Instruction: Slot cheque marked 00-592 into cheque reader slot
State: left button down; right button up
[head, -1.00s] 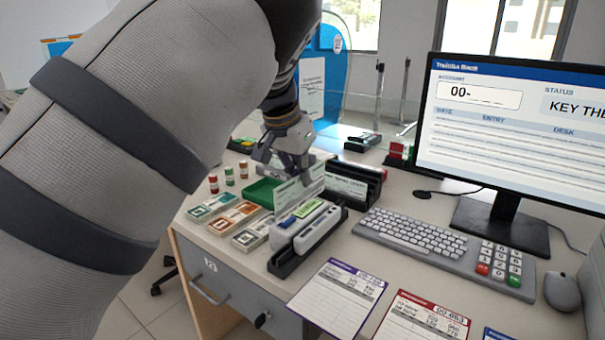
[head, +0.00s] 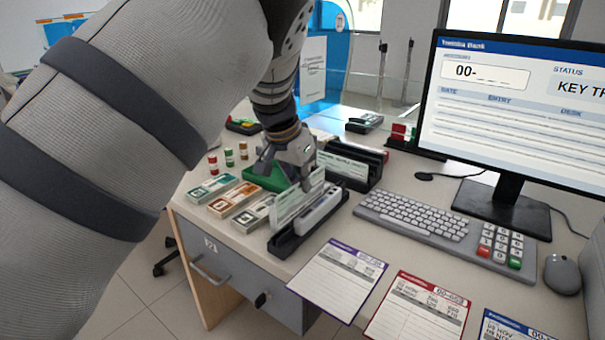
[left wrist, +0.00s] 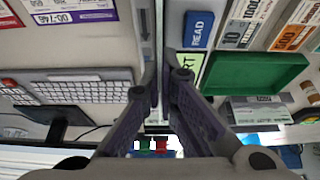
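My left gripper (head: 304,182) is shut on a pale green-white cheque (head: 290,207), held upright along the cheque reader (head: 322,211). The cheque's number is not readable. The reader is a long grey-white unit on a dark base at the counter's front edge. The cheque's lower edge is hidden behind the reader's near wall; I cannot tell how deep it sits in the slot. My right gripper is not in view.
A black rack (head: 350,165) holding papers stands just behind the gripper. Right are the keyboard (head: 412,216), monitor (head: 520,110) and keypad (head: 500,246). Coloured slips (head: 337,278) lie in front.

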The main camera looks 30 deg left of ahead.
pick_arm(q)
jog(key=shift+f, duration=1.6)
jog(key=c, duration=1.7)
grip_release()
jog(key=shift+r, duration=3.55)
